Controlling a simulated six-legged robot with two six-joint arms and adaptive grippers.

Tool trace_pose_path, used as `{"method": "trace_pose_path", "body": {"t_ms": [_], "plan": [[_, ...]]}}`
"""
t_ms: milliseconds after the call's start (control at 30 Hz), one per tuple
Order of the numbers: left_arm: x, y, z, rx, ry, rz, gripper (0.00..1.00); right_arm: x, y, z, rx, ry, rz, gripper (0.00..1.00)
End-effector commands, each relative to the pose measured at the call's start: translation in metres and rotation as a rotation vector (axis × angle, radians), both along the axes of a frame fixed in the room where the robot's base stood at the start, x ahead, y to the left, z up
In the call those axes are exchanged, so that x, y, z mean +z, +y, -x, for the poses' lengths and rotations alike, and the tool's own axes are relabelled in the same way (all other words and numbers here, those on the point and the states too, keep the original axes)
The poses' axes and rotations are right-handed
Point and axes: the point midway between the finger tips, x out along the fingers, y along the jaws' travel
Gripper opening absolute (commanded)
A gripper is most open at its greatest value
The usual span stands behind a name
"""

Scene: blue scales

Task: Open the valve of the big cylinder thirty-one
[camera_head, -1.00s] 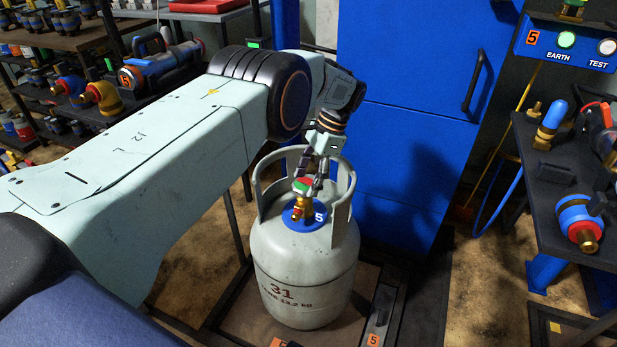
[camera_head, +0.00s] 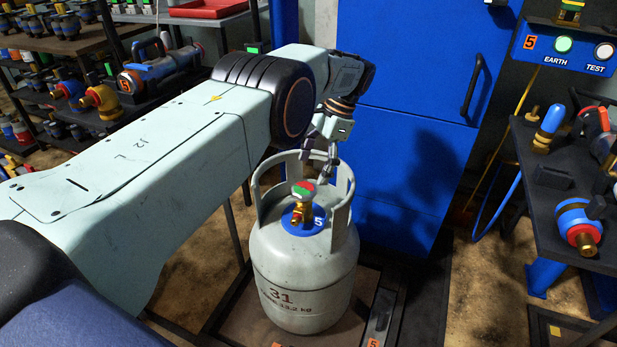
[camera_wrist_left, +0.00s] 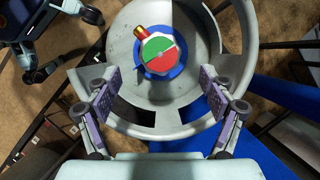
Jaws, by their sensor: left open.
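The grey cylinder (camera_head: 300,272) marked 31 stands upright on a low platform, with a raised collar around its top. Its valve (camera_head: 301,197) sits inside the collar on a blue disc marked 5, with a red and green knob and a brass outlet. In the left wrist view the knob (camera_wrist_left: 160,53) is red and green, seen from above, with the brass outlet at its upper left. My left gripper (camera_head: 322,172) is above the collar, behind and right of the knob. In the wrist view its fingers (camera_wrist_left: 160,92) are wide apart, with nothing between them touching.
A blue cabinet (camera_head: 400,120) stands behind the cylinder. A dark bench (camera_head: 560,185) with fittings is at the right, under a blue panel (camera_head: 565,48) with a lit green EARTH lamp. Shelves of fittings (camera_head: 60,90) fill the left. The cylinder's collar (camera_head: 342,205) surrounds the valve.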

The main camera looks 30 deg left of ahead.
Motion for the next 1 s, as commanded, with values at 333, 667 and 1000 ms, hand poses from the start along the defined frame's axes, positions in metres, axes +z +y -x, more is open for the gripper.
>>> {"method": "trace_pose_path", "body": {"t_ms": [333,667,1000], "plan": [[0.021,-0.005,-0.007,0.000,0.001,-0.001,0.82,0.000,0.000,0.000,0.000,0.000,0.000,0.17],[0.024,-0.006,-0.007,0.000,0.001,-0.001,0.82,0.000,0.000,0.000,0.000,0.000,0.000,0.17],[0.023,-0.006,-0.007,-0.001,0.001,0.000,0.82,0.000,0.000,0.000,0.000,0.000,0.000,0.17]]}}
